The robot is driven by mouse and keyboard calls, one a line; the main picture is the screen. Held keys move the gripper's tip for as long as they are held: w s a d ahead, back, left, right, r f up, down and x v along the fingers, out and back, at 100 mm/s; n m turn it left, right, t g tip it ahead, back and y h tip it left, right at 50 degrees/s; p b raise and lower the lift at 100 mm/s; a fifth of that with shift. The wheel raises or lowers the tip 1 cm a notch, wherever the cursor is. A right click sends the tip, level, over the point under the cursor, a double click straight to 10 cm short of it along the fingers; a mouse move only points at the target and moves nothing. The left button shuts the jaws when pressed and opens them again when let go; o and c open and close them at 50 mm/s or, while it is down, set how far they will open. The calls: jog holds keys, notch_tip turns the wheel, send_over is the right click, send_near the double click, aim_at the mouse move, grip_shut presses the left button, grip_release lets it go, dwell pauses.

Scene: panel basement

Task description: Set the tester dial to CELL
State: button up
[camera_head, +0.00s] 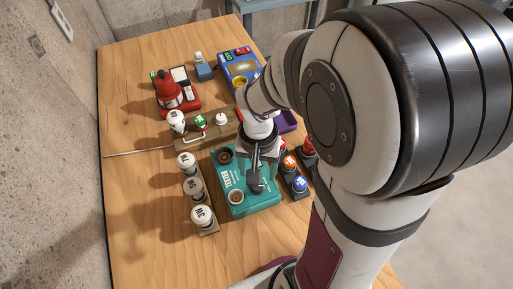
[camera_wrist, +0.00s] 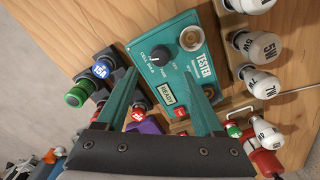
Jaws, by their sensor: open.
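The teal tester (camera_head: 229,176) lies on the wooden table in the head view, with my gripper (camera_head: 256,183) above it, hiding its dial. In the wrist view the tester (camera_wrist: 208,62) shows a round black dial (camera_wrist: 160,52) with small labels around it, CELL among them at its lower left. A light mark shows on the dial, but which label it points at is too small to tell. A READY window (camera_wrist: 166,94) and a red button (camera_wrist: 180,112) sit below the dial. My gripper (camera_wrist: 161,74) is open, its teal fingers on either side of the dial, apart from it, holding nothing.
A round socket (camera_wrist: 191,38) rises from the tester beside the dial. White-capped bulbs (camera_head: 192,187) stand in a wooden rack to the left. Blue and orange plugs (camera_head: 300,184) stand close to the right. A red device (camera_head: 170,90) stands farther back. Bare table lies at left.

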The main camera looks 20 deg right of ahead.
notch_tip(320, 180, up, 9)
